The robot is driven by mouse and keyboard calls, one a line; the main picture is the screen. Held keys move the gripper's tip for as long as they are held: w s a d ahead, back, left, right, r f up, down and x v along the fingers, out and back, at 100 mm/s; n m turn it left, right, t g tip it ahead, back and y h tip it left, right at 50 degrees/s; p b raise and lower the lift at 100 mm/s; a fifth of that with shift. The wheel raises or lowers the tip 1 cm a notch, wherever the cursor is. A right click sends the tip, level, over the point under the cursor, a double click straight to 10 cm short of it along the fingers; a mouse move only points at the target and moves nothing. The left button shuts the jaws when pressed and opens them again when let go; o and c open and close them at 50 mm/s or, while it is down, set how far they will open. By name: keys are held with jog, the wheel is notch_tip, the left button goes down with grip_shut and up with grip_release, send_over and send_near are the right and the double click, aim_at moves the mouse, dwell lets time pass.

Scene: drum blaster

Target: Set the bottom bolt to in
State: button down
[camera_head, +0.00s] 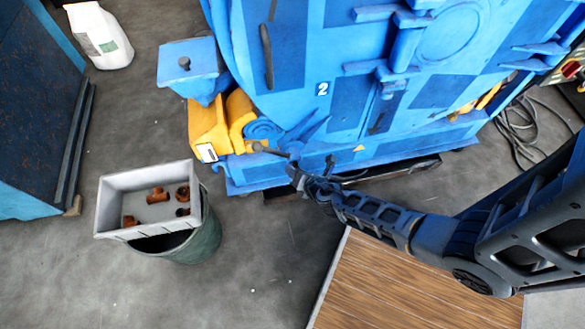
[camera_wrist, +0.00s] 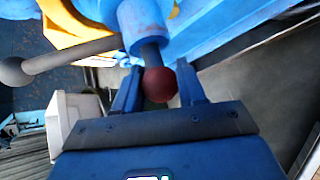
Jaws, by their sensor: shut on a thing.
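The blue drum blaster (camera_head: 300,110) fills the top middle of the head view, with a panel marked 2. In the wrist view, a short dark rod with a dark red ball knob (camera_wrist: 161,84) sticks out of a blue sleeve (camera_wrist: 143,24); I take it for the bottom bolt. My gripper (camera_wrist: 160,88) has one finger on each side of this knob and is shut on it. In the head view my gripper (camera_head: 294,170) is at the machine's lower front edge. The knob is too small or hidden to make out there.
A grey lever with a round knob (camera_wrist: 12,71) juts left beside the sleeve. A grey bin (camera_head: 150,198) with several brown fittings sits over a green bucket (camera_head: 200,238) at left. A wooden board (camera_head: 400,285) lies under my arm. Grey floor is open at lower left.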

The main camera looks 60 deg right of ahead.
jog(key=shift+s+d+r+y+p, duration=0.2)
jog(key=shift+d+r+y+p, duration=0.2)
jog(key=shift+r+p, duration=0.15)
jog(key=c, duration=1)
grip_release()
jog(key=shift+d, duration=0.1)
jog(key=o, duration=0.3)
jog(key=shift+f, duration=0.1)
jog(key=shift+s+a, duration=0.15)
jog(key=shift+a, duration=0.05)
jog(key=p+v, duration=0.2)
jog(key=v, duration=0.5)
jog(key=shift+s+r+p, duration=0.15)
jog(key=shift+r+p, duration=0.15)
jog(key=shift+p, duration=0.1)
jog(key=shift+a, duration=0.1)
